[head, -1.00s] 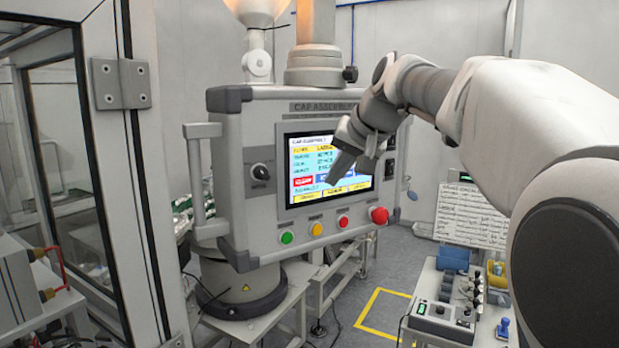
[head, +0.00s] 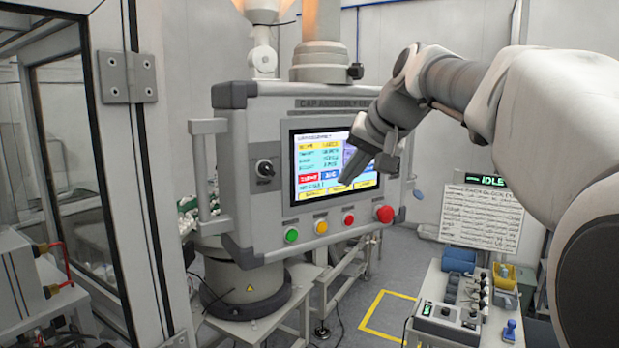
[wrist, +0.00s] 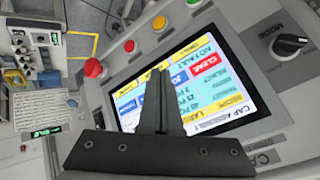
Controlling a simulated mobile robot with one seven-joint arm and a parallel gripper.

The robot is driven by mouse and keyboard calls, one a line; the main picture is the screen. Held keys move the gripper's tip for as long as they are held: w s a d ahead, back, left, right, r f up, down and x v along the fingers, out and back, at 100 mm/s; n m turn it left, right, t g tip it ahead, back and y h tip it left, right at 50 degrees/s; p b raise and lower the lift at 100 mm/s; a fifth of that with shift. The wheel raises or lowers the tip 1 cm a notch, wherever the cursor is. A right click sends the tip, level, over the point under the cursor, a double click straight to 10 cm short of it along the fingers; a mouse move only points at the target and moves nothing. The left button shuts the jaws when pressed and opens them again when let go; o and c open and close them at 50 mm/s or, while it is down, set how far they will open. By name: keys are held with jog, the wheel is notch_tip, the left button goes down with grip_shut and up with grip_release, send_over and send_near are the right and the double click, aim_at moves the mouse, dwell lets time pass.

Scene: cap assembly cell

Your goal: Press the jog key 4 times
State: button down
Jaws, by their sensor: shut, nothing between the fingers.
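The operator panel (head: 265,215) carries a lit touch screen (head: 320,150). A blue key (head: 329,175), apparently the jog key, sits low on the screen beside a red key (head: 308,178). In the wrist view the blue key (wrist: 179,76) shows just beside my fingertips, and the red one reads CLEAR (wrist: 203,65). My gripper (head: 345,183) is shut and empty, its fingers pointing at the screen just right of the blue key in the head view. It also shows in the wrist view (wrist: 160,72). Whether the tips touch the screen I cannot tell. My fingers hide part of the screen.
Below the screen are green (head: 291,235), yellow (head: 321,227) and red (head: 348,220) buttons and a red mushroom button (head: 384,214). A black rotary knob (head: 265,168) sits left of the screen. An IDLE sign (head: 485,180) stands at right above a bench with small parts.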

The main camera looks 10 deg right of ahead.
jog(key=s, duration=0.1)
jog(key=s+d, duration=0.1)
jog(key=s+b, duration=0.1)
jog(key=shift+s+d, duration=0.25)
jog(key=shift+d, duration=0.1)
dwell(2.4)
jog(key=s+a+f+n+g+h+b, duration=0.1)
jog(key=s+f+n+g+h+b, duration=0.1)
jog(key=s+f, duration=2.3)
jog(key=shift+f+n+g+h, duration=0.3)
jog(key=shift+f+n+h, duration=0.2)
jog(key=shift+n+h, duration=0.1)
